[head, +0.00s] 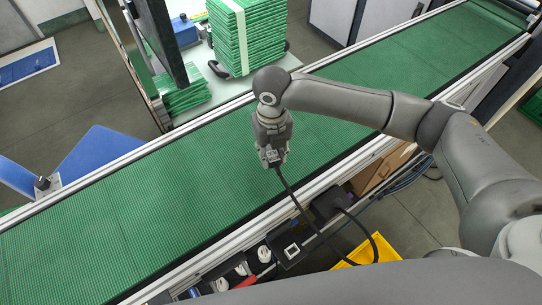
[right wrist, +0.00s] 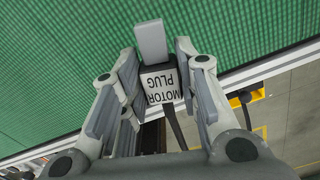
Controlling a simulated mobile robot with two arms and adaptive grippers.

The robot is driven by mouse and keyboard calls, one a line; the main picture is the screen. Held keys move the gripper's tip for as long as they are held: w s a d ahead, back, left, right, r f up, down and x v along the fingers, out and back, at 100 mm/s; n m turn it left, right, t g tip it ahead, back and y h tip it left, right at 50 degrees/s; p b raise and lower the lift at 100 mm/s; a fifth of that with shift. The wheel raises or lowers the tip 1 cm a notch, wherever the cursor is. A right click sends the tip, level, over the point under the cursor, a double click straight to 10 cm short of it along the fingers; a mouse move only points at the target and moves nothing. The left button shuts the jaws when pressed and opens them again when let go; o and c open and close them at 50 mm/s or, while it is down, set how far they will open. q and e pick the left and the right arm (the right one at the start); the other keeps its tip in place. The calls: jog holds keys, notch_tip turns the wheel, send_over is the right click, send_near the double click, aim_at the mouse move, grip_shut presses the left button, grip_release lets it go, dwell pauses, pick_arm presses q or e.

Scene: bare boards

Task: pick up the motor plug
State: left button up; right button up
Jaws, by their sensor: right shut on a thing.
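The motor plug (right wrist: 163,86) is a dark block with a white label reading "MOTOR PLUG", upside down in the right wrist view, and a grey bar sticks out beyond it. My right gripper (right wrist: 158,80) is shut on it, with a finger on each side. In the head view the right gripper (head: 271,150) points down over the green conveyor belt, with the plug (head: 272,158) at its tips. A black cable hangs from the plug past the near rail and loops by a black box. My left gripper is not in view.
The green conveyor belt (head: 150,190) runs diagonally and is clear. Below its near rail are a black box (head: 330,203), a shelf with small parts (head: 263,254) and a yellow bin (head: 376,249). Green stacked trays (head: 248,40) stand beyond the belt.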

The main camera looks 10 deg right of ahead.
aim_at(274, 166)
jog(key=s+r+b, duration=0.1)
jog(key=s+r, duration=0.2)
jog(key=r, duration=0.1)
jog(key=shift+s, duration=0.15)
jog(key=s+r+b, duration=0.1)
jog(key=s+r, duration=0.3)
jog(key=s, duration=0.5)
jog(key=shift+a+r, duration=0.15)
jog(key=shift+a, duration=0.15)
jog(key=shift+s, duration=0.15)
